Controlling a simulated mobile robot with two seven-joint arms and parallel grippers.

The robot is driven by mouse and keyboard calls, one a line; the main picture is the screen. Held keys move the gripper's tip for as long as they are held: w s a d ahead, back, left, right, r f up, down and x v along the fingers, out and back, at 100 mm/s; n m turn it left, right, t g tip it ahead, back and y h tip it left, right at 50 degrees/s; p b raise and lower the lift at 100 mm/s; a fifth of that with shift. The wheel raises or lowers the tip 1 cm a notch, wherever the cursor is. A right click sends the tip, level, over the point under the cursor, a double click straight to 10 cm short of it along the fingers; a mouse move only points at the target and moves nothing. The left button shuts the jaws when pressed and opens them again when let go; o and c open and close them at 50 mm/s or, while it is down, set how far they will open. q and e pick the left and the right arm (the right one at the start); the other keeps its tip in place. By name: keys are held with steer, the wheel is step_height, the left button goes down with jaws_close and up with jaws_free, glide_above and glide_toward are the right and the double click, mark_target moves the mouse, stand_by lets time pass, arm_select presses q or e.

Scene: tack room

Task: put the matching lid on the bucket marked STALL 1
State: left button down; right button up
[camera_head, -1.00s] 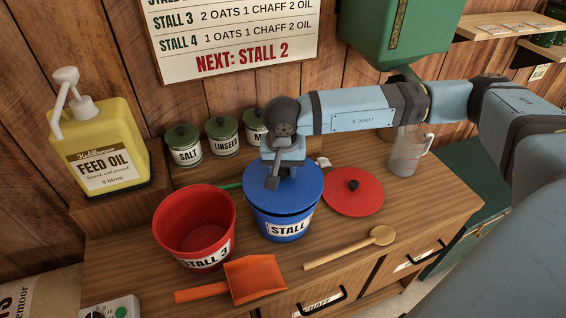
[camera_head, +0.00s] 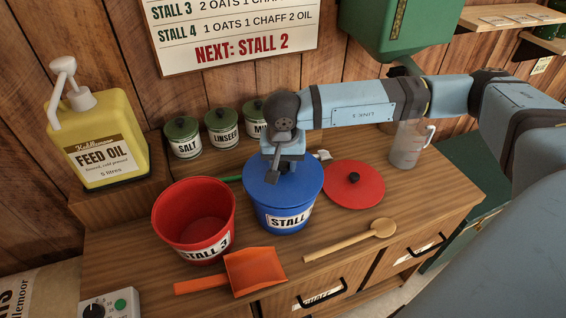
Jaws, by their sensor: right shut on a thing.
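The blue bucket (camera_head: 285,218) stands on the wooden counter, its label reading STALL with the number not legible. A blue lid (camera_head: 302,182) of the same colour lies level over its mouth and looks to be resting on the rim. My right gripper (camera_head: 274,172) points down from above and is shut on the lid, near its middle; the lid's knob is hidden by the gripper. My left gripper is not in view.
An open red bucket (camera_head: 172,222) marked STALL 3 stands close on the left. A red lid (camera_head: 345,194) lies close on the right. An orange scoop (camera_head: 256,270) and a wooden spoon (camera_head: 345,242) lie in front. Tins and a clear jug (camera_head: 405,150) stand behind.

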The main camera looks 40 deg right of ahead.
mark_target(283, 169)
steer(key=shift+b, duration=0.35)
stand_by(0.8)
steer(key=shift+f+b, duration=0.6)
steer(key=shift+f, duration=0.05)
steer(key=o, duration=0.7)
steer(key=shift+c, duration=0.2)
steer(key=shift+r, duration=0.1)
step_height(283, 169, up, 11)
steer(key=s+p, duration=0.1)
steer(key=p, duration=0.3)
steer(key=shift+a, duration=0.4)
stand_by(0.3)
